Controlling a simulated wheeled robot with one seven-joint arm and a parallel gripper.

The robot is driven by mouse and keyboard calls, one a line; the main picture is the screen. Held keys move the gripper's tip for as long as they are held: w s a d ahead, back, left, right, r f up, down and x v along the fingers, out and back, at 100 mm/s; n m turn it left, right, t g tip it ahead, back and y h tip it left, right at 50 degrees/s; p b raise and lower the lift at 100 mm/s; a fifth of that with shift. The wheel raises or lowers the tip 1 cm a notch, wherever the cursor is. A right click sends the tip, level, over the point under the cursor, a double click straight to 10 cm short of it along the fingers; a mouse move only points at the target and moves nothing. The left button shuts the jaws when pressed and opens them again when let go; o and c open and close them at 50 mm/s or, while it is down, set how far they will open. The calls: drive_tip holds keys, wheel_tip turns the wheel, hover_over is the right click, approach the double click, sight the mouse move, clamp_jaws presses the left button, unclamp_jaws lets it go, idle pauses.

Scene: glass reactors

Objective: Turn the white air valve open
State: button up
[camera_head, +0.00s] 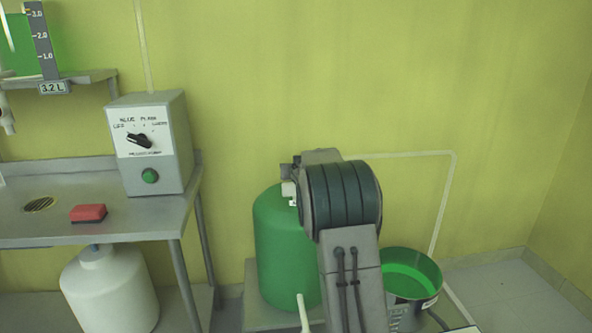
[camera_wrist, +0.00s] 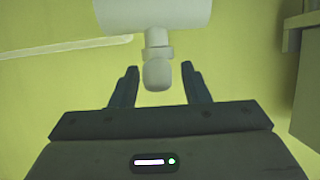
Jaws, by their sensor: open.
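The white air valve shows at the top of the wrist view, with a thick white body (camera_wrist: 150,14) and a short stem ending in a rounded white knob (camera_wrist: 156,75). My gripper (camera_wrist: 159,68) is open, with one dark finger on each side of the knob. A gap shows between each finger and the knob, so they look apart; the depth between them is hard to tell. In the head view my arm stands before the green tank (camera_head: 280,245) and hides most of the valve area. A small white part (camera_head: 289,189) shows at the tank's upper right.
A steel bench (camera_head: 100,228) at left holds a grey control box (camera_head: 150,145) and a red block (camera_head: 88,213). A white jug (camera_head: 110,290) stands below. A green bucket (camera_head: 412,268) stands right of my arm. Pale piping (camera_head: 440,200) runs along the wall.

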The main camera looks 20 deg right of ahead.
drive_tip(key=shift+w, duration=0.2)
clamp_jaws()
